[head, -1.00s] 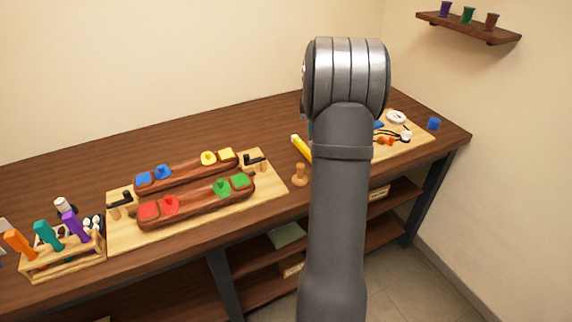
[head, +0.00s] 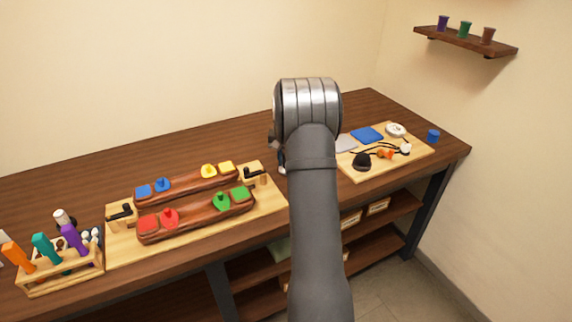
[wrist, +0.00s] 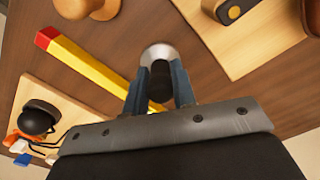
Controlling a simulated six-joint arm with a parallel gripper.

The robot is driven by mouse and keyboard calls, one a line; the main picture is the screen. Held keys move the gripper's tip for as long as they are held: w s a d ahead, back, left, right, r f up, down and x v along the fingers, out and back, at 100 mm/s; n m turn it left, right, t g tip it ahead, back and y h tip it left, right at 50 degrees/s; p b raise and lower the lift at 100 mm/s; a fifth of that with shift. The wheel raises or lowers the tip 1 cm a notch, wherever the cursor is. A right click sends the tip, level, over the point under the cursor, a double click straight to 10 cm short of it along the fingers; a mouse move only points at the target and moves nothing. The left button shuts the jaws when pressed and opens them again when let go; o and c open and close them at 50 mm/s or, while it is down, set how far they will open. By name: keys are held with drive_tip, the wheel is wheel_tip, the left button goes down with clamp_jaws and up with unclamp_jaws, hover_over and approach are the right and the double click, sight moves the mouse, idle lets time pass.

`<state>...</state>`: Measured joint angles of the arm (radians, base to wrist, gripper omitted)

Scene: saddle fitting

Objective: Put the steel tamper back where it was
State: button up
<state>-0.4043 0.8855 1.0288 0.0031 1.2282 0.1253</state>
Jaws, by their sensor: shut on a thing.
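The steel tamper shows in the wrist view as a silver disc (wrist: 154,52) with a black handle between my fingers. My gripper (wrist: 158,88) is shut on it by the dark handle. The silver end points away from the palm, over the brown bench top; I cannot tell whether it touches the wood. In the head view my own arm hides the tamper and nearly all of the gripper.
A yellow bar (wrist: 88,67) with a red end lies close beside the tamper, and a wooden knob-like piece (wrist: 88,8) is beyond it. The clamp board (head: 120,246) holds two brown blocks. A tool rack (head: 62,278) stands left; a parts board (head: 385,172) lies right.

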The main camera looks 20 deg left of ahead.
drive_tip(key=shift+f, duration=1)
drive_tip(key=shift+f, duration=0.2)
drive_tip(key=o, duration=0.9)
drive_tip(key=shift+c, duration=0.2)
wheel_tip(320, 180, up, 12)
drive_tip(key=shift+r, duration=0.2)
